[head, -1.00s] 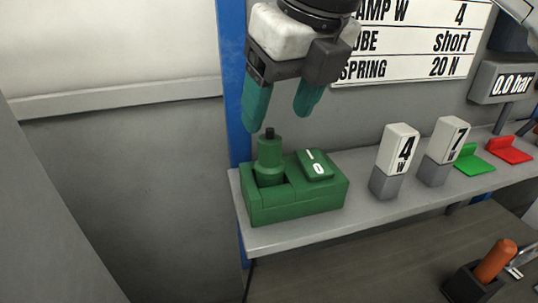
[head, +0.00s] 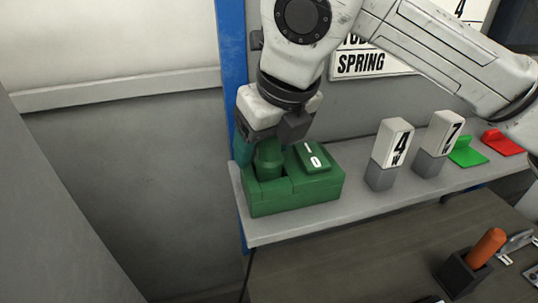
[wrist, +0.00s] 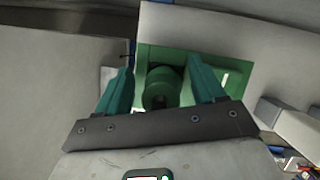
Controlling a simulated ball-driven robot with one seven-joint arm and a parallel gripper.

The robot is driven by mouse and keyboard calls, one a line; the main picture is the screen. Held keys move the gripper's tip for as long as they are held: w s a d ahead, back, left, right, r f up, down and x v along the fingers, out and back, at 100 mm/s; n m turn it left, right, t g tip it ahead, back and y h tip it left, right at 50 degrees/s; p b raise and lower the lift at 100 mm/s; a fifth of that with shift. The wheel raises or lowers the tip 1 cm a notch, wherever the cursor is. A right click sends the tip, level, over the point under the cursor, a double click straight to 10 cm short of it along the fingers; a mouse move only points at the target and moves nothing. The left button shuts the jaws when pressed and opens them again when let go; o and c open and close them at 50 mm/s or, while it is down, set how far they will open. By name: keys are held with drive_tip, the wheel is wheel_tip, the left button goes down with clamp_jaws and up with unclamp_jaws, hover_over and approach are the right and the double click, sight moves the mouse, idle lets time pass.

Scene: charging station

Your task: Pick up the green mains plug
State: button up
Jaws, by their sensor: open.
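The green mains plug (head: 268,160) stands upright in the left part of a green socket box (head: 297,197) at the left end of the shelf. My gripper (head: 262,147) has come down over the plug from above, and its body hides the plug's top in the head view. In the wrist view the plug (wrist: 161,90) lies between the two teal fingers of my gripper (wrist: 164,84). The fingers are open, one on each side of the plug, with a gap visible beside it. I cannot tell how deep the fingertips reach.
A rocker switch (head: 313,158) sits on the box, right of the plug. Blocks marked 4 (head: 390,155) and 7 (head: 438,144) stand further right on the grey shelf (head: 350,210). A blue post (head: 232,70) rises close behind the shelf's left end.

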drive_tip(key=c, duration=1.1)
drive_tip(key=shift+c, duration=0.2)
